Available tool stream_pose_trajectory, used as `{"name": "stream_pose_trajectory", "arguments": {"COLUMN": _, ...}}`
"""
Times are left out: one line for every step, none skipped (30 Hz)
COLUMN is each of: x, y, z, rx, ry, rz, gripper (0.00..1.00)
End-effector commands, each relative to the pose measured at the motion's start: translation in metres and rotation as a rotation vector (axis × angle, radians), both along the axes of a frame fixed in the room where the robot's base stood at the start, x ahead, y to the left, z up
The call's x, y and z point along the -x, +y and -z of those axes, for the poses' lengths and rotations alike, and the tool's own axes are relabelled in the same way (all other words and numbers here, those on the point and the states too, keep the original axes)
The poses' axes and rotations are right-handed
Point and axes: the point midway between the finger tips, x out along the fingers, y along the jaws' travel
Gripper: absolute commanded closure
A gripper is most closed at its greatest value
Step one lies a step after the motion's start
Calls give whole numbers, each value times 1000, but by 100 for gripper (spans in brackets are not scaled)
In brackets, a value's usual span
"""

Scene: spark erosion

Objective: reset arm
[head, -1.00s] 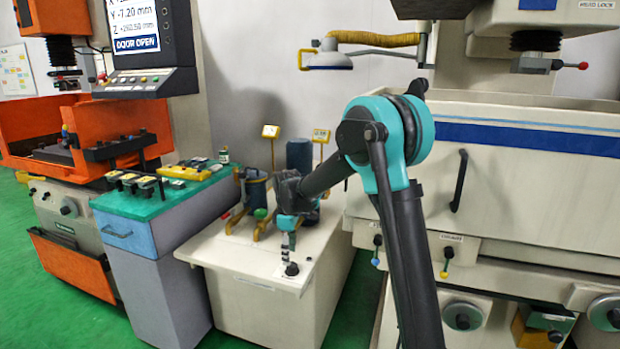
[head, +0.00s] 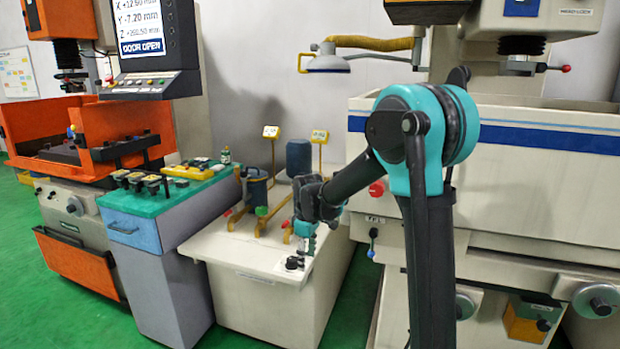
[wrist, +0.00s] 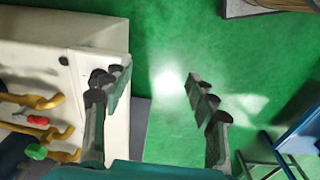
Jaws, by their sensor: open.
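My gripper (wrist: 158,92) is open in the wrist view, its two fingers well apart with only green floor (wrist: 172,50) between them. It holds nothing there. In the head view my gripper (head: 300,255) hangs at the end of my teal and black arm, in front of the right part of a white cabinet (head: 262,305). Its fingers are small in that view and partly lost against the cabinet top. The white cabinet also shows at the left of the wrist view (wrist: 90,30), beside the left finger.
Yellow brackets (head: 268,215) and dark cylinders (head: 299,157) stand on the white cabinet. A grey cart with a green top (head: 150,205) stands left of it. An orange machine (head: 110,125) is at the left, a large white machine (head: 545,175) at the right. Green floor is clear in front.

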Motion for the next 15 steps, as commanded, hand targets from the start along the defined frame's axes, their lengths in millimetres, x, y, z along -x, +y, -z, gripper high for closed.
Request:
{"name": "stream_pose_trajectory", "arguments": {"x": 7, "y": -10, "z": -2, "rx": -5, "ry": -8, "rz": 36, "gripper": 42}}
{"name": "stream_pose_trajectory", "arguments": {"x": 11, "y": -16, "z": -2, "rx": -8, "ry": -13, "rz": 58, "gripper": 42}}
{"name": "stream_pose_trajectory", "arguments": {"x": 16, "y": -25, "z": -3, "rx": -13, "ry": -21, "rz": 93, "gripper": 42}}
{"name": "stream_pose_trajectory", "arguments": {"x": 21, "y": -32, "z": -4, "rx": -17, "ry": -28, "rz": 122, "gripper": 42}}
{"name": "stream_pose_trajectory", "arguments": {"x": 27, "y": -39, "z": -4, "rx": -22, "ry": -35, "rz": 152, "gripper": 42}}
{"name": "stream_pose_trajectory", "arguments": {"x": 35, "y": -50, "z": -5, "rx": -28, "ry": -44, "rz": 199, "gripper": 42}}
{"name": "stream_pose_trajectory", "arguments": {"x": 42, "y": -59, "z": -6, "rx": -34, "ry": -53, "rz": 237, "gripper": 42}}
{"name": "stream_pose_trajectory", "arguments": {"x": 50, "y": -68, "z": -6, "rx": -41, "ry": -63, "rz": 279, "gripper": 42}}
{"name": "stream_pose_trajectory", "arguments": {"x": 62, "y": -81, "z": -5, "rx": -51, "ry": -76, "rz": 336, "gripper": 42}}
{"name": "stream_pose_trajectory", "arguments": {"x": 71, "y": -90, "z": -5, "rx": -59, "ry": -86, "rz": 380, "gripper": 42}}
{"name": "stream_pose_trajectory", "arguments": {"x": 80, "y": -99, "z": -4, "rx": -67, "ry": -97, "rz": 425, "gripper": 42}}
{"name": "stream_pose_trajectory", "arguments": {"x": 92, "y": -110, "z": -2, "rx": -77, "ry": -109, "rz": 484, "gripper": 42}}
{"name": "stream_pose_trajectory", "arguments": {"x": 101, "y": -118, "z": -1, "rx": -86, "ry": -120, "rz": 528, "gripper": 42}}
{"name": "stream_pose_trajectory", "arguments": {"x": 111, "y": -126, "z": 1, "rx": -95, "ry": -129, "rz": 572, "gripper": 42}}
{"name": "stream_pose_trajectory", "arguments": {"x": 124, "y": -136, "z": 4, "rx": -106, "ry": -143, "rz": 630, "gripper": 42}}
